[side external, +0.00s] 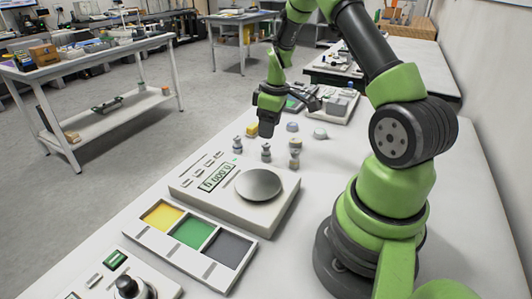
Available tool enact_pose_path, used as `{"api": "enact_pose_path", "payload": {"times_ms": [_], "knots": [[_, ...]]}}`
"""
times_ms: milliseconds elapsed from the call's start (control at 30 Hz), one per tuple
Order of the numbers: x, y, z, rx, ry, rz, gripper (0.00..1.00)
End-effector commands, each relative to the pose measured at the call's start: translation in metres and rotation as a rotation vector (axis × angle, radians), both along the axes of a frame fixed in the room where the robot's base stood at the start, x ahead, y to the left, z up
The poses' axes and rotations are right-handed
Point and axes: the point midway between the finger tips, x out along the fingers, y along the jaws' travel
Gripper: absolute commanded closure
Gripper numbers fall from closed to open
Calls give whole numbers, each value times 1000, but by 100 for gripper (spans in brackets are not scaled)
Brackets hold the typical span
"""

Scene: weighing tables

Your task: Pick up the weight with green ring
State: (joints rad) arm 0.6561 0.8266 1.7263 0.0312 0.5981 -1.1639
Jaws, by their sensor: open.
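My gripper (268,130) is open and points down just above a group of small grey weights behind the scale. One weight (266,153) stands nearly below the gripper, with a small gap visible between them. Another weight (238,144) stands to its left, and a weight with a tan-looking top (295,147) stands to its right. The weights are upright. They are too small in this view to tell which one has a green ring. The inside of the jaws is hard to make out.
A scale (190,190) with a round metal pan (258,184) stands in front of the weights. A tray (207,268) with yellow, green and grey compartments is nearer the camera. A yellow block (252,128) and two domed items (292,127) (320,133) lie close behind the weights.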

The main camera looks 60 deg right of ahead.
Motion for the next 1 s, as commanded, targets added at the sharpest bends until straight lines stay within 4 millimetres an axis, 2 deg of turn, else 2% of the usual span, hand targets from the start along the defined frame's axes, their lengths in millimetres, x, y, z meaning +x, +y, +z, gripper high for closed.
{"api": "enact_pose_path", "payload": {"times_ms": [100,367,600,700,933,967,1000], "knots": [[2,2,-20,3,4,0,41],[5,3,-43,2,2,-1,41],[10,4,-79,1,2,-1,41],[11,4,-85,-1,1,-1,41],[11,4,-86,-2,0,-2,41],[11,4,-86,-2,0,-2,46],[11,4,-86,-2,0,-2,55]]}}
